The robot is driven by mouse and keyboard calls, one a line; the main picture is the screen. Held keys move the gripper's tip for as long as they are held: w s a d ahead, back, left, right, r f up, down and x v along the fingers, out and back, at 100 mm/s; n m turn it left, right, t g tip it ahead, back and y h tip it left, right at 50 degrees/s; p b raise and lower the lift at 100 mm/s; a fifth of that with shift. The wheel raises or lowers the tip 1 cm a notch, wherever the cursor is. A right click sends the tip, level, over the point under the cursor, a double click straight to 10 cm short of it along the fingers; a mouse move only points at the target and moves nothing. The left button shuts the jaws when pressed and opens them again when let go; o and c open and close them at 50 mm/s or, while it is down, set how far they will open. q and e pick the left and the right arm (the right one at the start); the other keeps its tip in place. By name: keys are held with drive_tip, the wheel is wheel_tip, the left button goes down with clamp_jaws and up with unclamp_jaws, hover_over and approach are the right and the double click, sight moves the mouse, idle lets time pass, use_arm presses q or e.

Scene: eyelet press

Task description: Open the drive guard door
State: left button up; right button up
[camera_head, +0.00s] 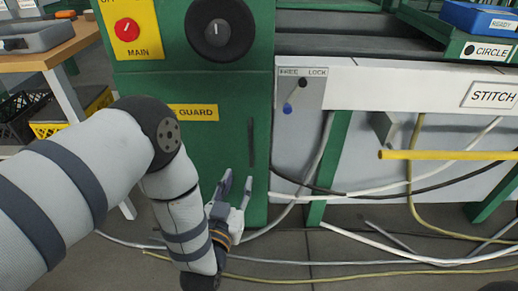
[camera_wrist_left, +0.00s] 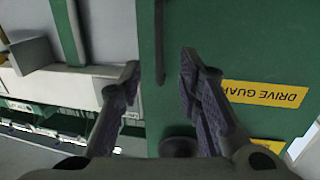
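The drive guard door is the green front panel (camera_head: 228,142) of the machine cabinet, with a yellow guard label (camera_head: 194,113) partly covered by my left arm. It looks flush with the cabinet. A thin dark upright handle bar (camera_head: 251,142) is near its right edge; the bar also shows in the left wrist view (camera_wrist_left: 160,42). My left gripper (camera_head: 237,184) is open and empty, just below the bar in the head view. In the left wrist view the fingers (camera_wrist_left: 160,70) are spread, with the bar's end between their tips; I see no contact. My right gripper is not in view.
A red MAIN knob (camera_head: 127,30) and a dark round dial (camera_head: 219,28) are above the door. A free/lock lever (camera_head: 289,104) with a blue knob is on the panel to the right. Several cables (camera_head: 400,262) lie on the floor. A wooden bench (camera_head: 50,50) stands at the left.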

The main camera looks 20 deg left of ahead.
sight(250, 149)
use_arm(q)
drive_tip(key=shift+t, duration=0.3)
drive_tip(key=w+b, duration=0.1)
drive_tip(key=w, duration=0.3)
drive_tip(key=w+b, duration=0.1)
drive_tip(key=w, duration=0.3)
drive_tip(key=w+b, duration=0.1)
drive_tip(key=w, duration=0.3)
drive_tip(key=shift+w+a+r+b, duration=0.15)
drive_tip(key=shift+a+r+b, duration=0.15)
drive_tip(key=shift+a+r, duration=0.1)
drive_tip(key=shift+w+r, duration=0.1)
drive_tip(key=shift+w, duration=0.2)
drive_tip(key=shift+c, duration=0.5)
clamp_jaws()
